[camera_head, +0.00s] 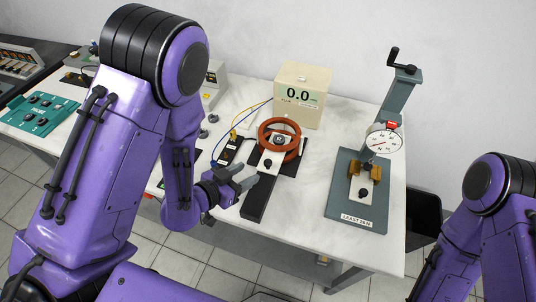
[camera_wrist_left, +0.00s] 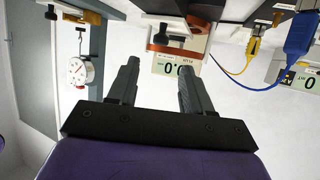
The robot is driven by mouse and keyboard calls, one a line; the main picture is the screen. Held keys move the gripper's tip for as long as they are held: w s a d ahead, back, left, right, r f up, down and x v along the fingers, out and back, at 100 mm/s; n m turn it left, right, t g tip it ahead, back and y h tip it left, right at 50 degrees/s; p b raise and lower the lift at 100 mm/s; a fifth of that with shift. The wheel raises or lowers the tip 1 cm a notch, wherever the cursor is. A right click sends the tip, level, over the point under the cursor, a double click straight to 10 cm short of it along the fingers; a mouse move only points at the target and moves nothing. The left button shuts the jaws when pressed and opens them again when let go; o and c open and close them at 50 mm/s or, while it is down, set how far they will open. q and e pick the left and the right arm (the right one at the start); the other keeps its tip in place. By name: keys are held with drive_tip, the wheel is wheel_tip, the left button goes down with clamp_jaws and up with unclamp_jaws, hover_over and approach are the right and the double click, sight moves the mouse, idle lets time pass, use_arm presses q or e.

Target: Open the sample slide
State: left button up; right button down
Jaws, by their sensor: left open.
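The sample slide (camera_head: 272,158) appears to be the small pale plate with a black knob, at the front of the orange ring coil (camera_head: 279,140). A dark rail (camera_head: 258,203) runs from it toward the table's front edge. My left gripper (camera_head: 250,178) is open and empty, just left of the rail and in front of the pale plate. I see no contact with the knob. In the left wrist view the open fingers (camera_wrist_left: 158,66) have the orange coil (camera_wrist_left: 172,50) beyond them. My right gripper is out of view; only part of that arm shows.
A meter reading 0.0 (camera_head: 303,95) stands behind the coil. A grey press with a dial gauge (camera_head: 384,141) stands to the right, with its own knobbed plate. Blue and yellow leads run left of the coil. White table is clear between rail and press.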

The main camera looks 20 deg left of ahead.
sight(267, 163)
use_arm(q)
drive_tip(key=w+d+f+b, duration=0.1)
drive_tip(key=w+b, duration=0.1)
drive_tip(key=b, duration=0.2)
drive_tip(key=shift+d+f+b, duration=0.15)
drive_tip(key=shift+f+b, duration=0.15)
drive_tip(key=shift+f, duration=0.1)
drive_tip(key=x, duration=0.1)
drive_tip(key=p+x, duration=0.1)
drive_tip(key=x, duration=0.3)
drive_tip(key=shift+w+r, duration=0.25)
drive_tip(key=shift+r, duration=0.05)
drive_tip(key=shift+w+d+f, duration=0.2)
drive_tip(key=shift+w+f, duration=0.05)
drive_tip(key=shift+w, duration=0.15)
drive_tip(key=shift+w, duration=0.1)
clamp_jaws()
